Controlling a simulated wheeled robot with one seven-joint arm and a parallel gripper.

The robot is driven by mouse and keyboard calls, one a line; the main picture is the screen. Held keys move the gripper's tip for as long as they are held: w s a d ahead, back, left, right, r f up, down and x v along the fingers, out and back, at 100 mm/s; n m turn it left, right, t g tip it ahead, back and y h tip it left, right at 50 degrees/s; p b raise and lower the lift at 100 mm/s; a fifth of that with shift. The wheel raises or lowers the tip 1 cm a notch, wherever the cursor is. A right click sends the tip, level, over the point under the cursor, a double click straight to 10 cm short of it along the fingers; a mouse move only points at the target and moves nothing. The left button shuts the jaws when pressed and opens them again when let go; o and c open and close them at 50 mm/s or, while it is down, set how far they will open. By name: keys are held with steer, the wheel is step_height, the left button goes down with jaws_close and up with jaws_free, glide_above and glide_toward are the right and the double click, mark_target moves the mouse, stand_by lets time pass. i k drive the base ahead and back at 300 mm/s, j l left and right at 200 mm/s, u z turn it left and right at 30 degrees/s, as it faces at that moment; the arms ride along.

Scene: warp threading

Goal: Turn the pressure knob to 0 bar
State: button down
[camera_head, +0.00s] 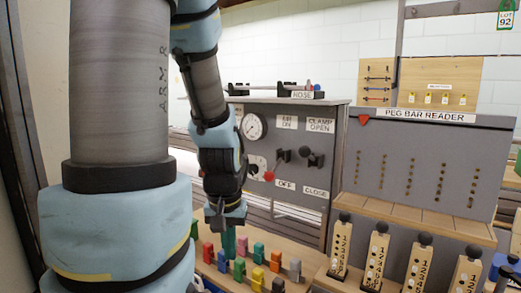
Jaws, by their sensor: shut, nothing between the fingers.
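A grey control panel (286,120) stands at the back middle. Its round white pressure gauge (254,126) is partly visible beside my arm; the needle reading is too small to tell. Below the gauge is a pale round plate (258,162), partly hidden by my arm. It may belong to the pressure knob, but I cannot make out a knob or its setting. My gripper (228,240) points down in front of the panel, low over the coloured blocks, apart from the plate. It is shut and empty.
Two levers, one with a red ball (270,175) and one black (313,158), stick out of the panel. Several coloured blocks (257,275) stand below. The peg bar reader (420,160) and upright numbered bars (376,258) are at right. My arm fills the left.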

mark_target(253, 168)
steer(key=j, duration=0.4)
steer(key=i+j+u, duration=0.1)
steer(key=j, duration=0.3)
steer(key=i+j+u, duration=0.1)
steer(key=j, duration=0.3)
steer(key=i+j, duration=0.1)
steer(key=j, duration=0.3)
